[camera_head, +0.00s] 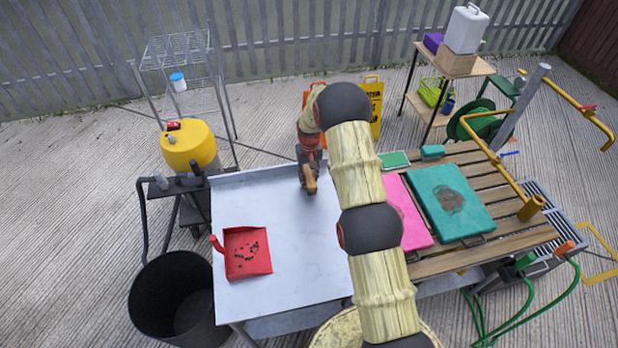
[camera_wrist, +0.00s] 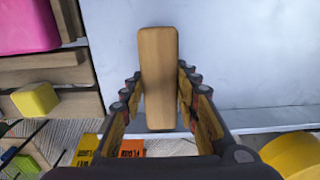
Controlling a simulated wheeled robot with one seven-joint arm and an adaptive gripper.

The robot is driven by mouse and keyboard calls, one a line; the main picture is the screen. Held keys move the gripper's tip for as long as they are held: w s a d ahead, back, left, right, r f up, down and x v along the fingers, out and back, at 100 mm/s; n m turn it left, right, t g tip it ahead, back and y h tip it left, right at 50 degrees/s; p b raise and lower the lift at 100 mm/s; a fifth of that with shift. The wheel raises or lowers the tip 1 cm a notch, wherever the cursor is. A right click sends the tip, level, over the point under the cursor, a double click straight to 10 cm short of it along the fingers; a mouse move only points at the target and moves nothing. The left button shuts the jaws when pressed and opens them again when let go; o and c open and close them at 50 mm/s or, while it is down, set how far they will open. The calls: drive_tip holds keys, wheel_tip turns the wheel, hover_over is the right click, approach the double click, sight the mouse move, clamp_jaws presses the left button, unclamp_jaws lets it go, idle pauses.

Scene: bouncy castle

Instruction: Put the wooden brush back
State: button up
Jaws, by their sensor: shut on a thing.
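The wooden brush (camera_head: 310,184) is a light-brown block at the far part of the metal table. It also fills the middle of the wrist view (camera_wrist: 158,60), where its flat wooden top faces the camera. My gripper (camera_head: 309,167) is shut on it, with a finger along each long side in the wrist view (camera_wrist: 160,92). The brush is over the table top near its back edge; I cannot tell whether it touches the surface. Its underside is hidden.
A red dustpan (camera_head: 246,266) with dark bits lies on the metal table (camera_head: 285,225). A black bin (camera_head: 165,305) and yellow drum (camera_head: 190,146) stand left. Pink (camera_head: 407,212) and teal (camera_head: 440,190) pads lie on the slatted table right. The metal table's middle is clear.

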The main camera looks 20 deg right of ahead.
drive_tip(key=shift+f, duration=0.15)
drive_tip(key=o, duration=1.1)
drive_tip(key=shift+c, duration=0.2)
drive_tip(key=shift+r, duration=0.2)
